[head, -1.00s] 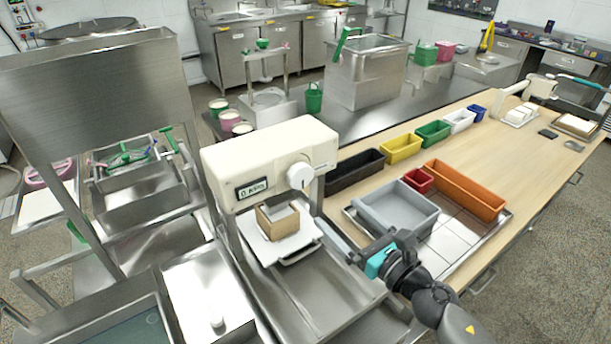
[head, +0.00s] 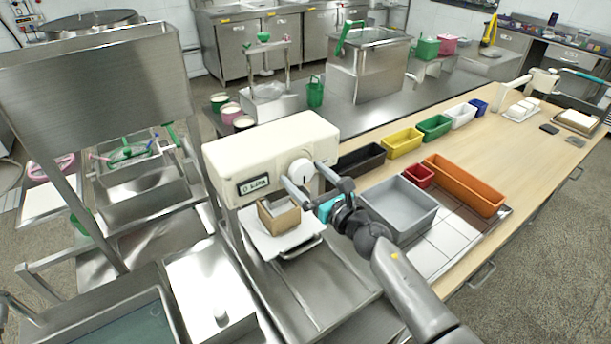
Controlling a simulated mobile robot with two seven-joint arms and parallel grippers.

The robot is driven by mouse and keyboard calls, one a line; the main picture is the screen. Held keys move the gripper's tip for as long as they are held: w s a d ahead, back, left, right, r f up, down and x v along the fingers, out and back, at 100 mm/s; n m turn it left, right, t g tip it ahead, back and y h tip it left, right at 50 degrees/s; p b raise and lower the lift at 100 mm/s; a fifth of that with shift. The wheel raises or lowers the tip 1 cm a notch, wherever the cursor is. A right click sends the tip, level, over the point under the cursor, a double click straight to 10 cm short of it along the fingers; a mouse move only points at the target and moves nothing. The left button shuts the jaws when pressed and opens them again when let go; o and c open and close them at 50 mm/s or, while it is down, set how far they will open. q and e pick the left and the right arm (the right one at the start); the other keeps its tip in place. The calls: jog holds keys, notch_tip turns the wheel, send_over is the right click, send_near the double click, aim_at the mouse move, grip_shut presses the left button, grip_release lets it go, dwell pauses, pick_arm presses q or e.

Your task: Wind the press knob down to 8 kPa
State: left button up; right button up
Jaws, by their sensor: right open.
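The press (head: 262,146) is a cream housing on a steel frame, with a small display (head: 255,184) whose reading starts with 0 but is too blurred to read fully. Its round white knob (head: 301,171) is on the front face, at the right. My right gripper (head: 302,174) is open, its two fingers on either side of the knob; I cannot tell whether they touch it. A brown open box (head: 283,221) stands on the white plate (head: 258,238) below the press head.
A grey bin (head: 418,196), a small red bin (head: 419,172) and an orange bin (head: 464,187) stand right of the press on the wooden bench (head: 520,150). A black bin (head: 362,160) and a yellow bin (head: 402,143) line its far side.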

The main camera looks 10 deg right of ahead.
jog(key=shift+w, duration=0.15)
jog(key=c, duration=1.2)
jog(key=shift+c, duration=0.2)
